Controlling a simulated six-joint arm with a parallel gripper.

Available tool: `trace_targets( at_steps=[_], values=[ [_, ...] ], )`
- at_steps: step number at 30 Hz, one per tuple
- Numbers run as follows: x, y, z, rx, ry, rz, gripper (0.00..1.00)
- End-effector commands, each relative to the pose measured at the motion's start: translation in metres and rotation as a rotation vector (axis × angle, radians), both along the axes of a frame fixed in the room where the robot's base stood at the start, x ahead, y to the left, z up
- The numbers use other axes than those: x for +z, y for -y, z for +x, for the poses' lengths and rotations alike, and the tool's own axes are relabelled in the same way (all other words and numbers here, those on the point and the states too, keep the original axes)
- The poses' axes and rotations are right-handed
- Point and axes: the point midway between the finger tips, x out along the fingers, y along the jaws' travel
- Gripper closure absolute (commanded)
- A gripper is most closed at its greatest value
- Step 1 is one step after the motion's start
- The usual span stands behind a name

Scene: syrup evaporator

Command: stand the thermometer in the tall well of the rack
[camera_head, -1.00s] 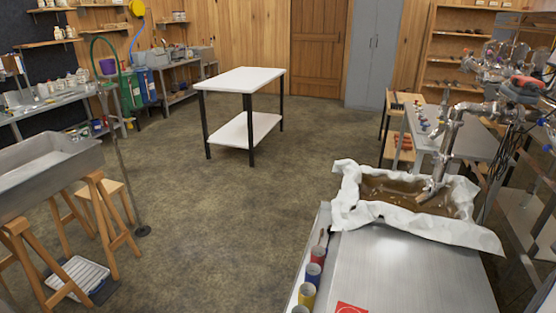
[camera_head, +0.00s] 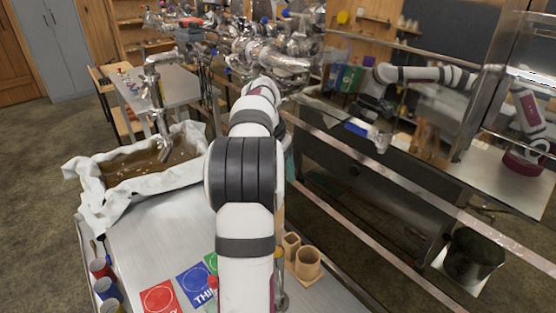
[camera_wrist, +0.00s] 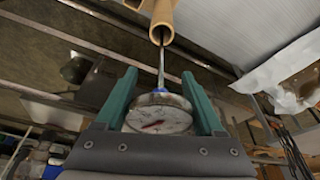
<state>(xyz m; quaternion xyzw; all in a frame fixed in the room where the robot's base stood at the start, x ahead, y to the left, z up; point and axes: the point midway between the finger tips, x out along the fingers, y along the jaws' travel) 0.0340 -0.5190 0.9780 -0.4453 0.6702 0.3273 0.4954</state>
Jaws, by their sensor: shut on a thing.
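My gripper (camera_wrist: 160,82) is shut on the thermometer (camera_wrist: 158,118), around its round dial head, between two green fingers. The dial has a white face with a red needle. The thin metal stem points away from the fingers to a round wooden tube (camera_wrist: 161,16), a well of the rack. The stem end meets the tube mouth in the picture; I cannot tell whether it is inside. In the head view the wooden rack (camera_head: 308,263) stands right of my arm, with a round well and a squarer one. My arm hides the gripper and thermometer there.
Red, blue and green cards (camera_head: 193,285) lie on the metal bench (camera_head: 150,240) left of my arm. Coloured cups (camera_head: 107,289) line its left edge. A cloth-lined pan (camera_head: 100,190) of brown liquid sits at its far end. A metal-framed glass panel rises on the right.

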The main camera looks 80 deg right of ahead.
Motion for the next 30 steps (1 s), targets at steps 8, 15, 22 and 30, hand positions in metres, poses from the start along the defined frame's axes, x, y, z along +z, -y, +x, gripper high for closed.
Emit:
trace_targets(
  at_steps=[8, 15, 22, 30],
  values=[
    [-0.028, 0.000, 0.000, 0.000, 0.000, 0.001, 0.72],
    [-0.051, 0.000, 0.000, 0.000, -0.001, 0.003, 0.72],
    [-0.074, 0.000, 0.000, 0.001, -0.001, 0.000, 0.72],
    [-0.100, 0.000, 0.000, 0.000, 0.000, 0.001, 0.72]
  ],
)
